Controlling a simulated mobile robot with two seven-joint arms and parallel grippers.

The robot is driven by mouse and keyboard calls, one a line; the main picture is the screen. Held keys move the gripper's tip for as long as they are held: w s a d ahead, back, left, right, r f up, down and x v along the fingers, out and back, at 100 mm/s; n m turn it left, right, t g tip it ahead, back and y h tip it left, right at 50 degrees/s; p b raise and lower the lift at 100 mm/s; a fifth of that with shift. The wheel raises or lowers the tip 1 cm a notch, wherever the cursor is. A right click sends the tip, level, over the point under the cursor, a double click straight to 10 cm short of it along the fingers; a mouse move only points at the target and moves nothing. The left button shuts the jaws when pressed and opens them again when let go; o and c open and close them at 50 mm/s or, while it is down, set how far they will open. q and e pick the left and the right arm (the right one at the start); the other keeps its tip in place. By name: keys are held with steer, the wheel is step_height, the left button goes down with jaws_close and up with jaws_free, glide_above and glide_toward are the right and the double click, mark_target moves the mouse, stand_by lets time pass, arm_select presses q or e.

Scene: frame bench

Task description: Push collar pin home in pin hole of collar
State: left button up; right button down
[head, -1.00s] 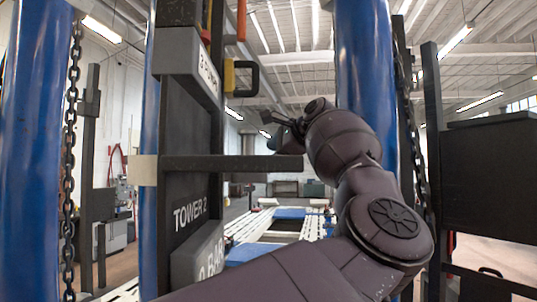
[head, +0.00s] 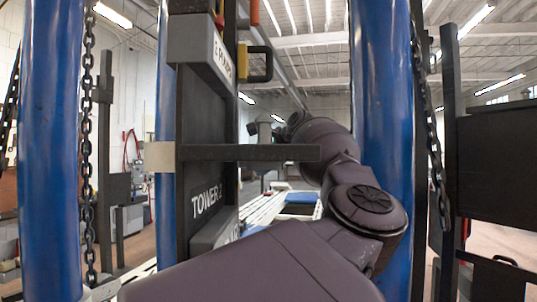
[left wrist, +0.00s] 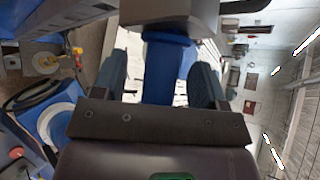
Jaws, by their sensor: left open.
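I cannot make out the collar pin, the collar or its pin hole for certain in either view. My left gripper (head: 270,131) is partly hidden behind a dark crossbar in the head view. In the left wrist view its two fingers (left wrist: 160,82) stand wide apart. A blue surface (left wrist: 165,75) shows in the gap, and I see nothing held. A grey block (left wrist: 170,10) lies beyond the fingertips. My right gripper is in neither view.
The dark "TOWER 2" upright (head: 205,150) carries a grey labelled block (head: 200,45), a black handle (head: 262,63) on a yellow mount, and a crossbar (head: 250,153). Blue columns (head: 50,150) and hanging chains (head: 88,150) stand on both sides. A dark box (head: 500,150) is at the right.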

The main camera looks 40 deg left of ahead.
arm_select(q)
steer(key=shift+c, duration=0.7)
steer(key=c, duration=0.9)
steer(key=shift+a, duration=0.1)
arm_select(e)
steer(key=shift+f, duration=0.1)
arm_select(q)
steer(key=shift+s, duration=0.1)
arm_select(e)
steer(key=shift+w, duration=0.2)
arm_select(q)
steer(key=o, duration=0.7)
steer(key=shift+a, duration=0.1)
steer(key=o, duration=0.4)
steer(key=shift+s+a, duration=0.1)
steer(key=shift+s, duration=0.05)
steer(key=shift+o, duration=0.2)
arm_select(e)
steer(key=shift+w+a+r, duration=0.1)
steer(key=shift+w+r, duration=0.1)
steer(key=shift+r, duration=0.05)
